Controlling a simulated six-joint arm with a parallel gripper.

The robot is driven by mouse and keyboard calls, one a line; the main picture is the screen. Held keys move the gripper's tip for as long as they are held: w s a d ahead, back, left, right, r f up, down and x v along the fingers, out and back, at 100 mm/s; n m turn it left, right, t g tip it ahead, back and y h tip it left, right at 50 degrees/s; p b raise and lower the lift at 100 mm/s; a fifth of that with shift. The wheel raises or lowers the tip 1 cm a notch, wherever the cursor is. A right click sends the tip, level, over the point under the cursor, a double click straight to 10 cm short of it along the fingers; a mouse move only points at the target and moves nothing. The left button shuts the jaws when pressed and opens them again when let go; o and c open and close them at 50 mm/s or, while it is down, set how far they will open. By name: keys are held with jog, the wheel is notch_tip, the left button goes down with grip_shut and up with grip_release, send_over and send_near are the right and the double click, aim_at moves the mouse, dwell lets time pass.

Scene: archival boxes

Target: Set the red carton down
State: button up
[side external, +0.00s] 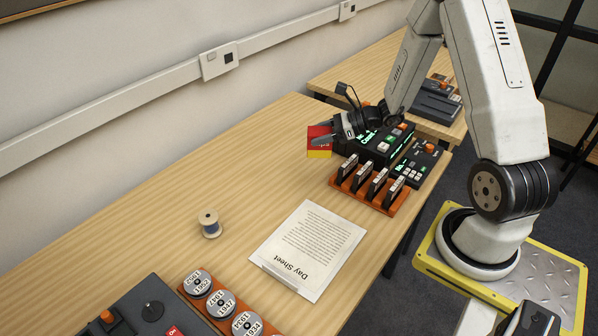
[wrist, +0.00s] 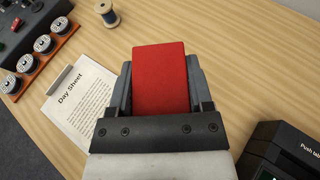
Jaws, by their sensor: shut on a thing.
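The red carton (side external: 318,138) shows at my gripper in the side external view, with a yellow band at its lower edge. In the wrist view the red carton (wrist: 160,78) sits between my two fingers, its plain red face toward the camera. My gripper (side external: 330,136) is shut on it, and it also shows in the wrist view (wrist: 160,82). The wooden table (side external: 150,215) lies below. I cannot tell from these frames whether the carton's underside touches the table.
Black devices (side external: 375,143) and an orange rack (side external: 370,187) with black upright pieces stand close by. A Day Sheet paper (side external: 308,250), a thread spool (side external: 209,224) and an orange tray of round tins (side external: 222,305) lie nearer the camera. Bare wood lies left of the carton.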

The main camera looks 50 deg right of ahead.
jog(key=s+d+m+t+h, duration=0.1)
jog(key=d+m+t+h, duration=0.15)
jog(key=d, duration=0.25)
jog(key=w+d+f, duration=0.4)
jog(key=w+f, duration=0.5)
jog(key=w, duration=0.3)
jog(key=shift+w+f+m+g+h, duration=0.25)
jog(key=shift+w+m+g+h, duration=0.1)
jog(key=shift+w+g+h, duration=0.1)
jog(key=shift+d+f, duration=0.1)
jog(key=shift+w+f, duration=0.15)
jog(key=shift+f, duration=1.55)
jog(key=shift+f, duration=0.2)
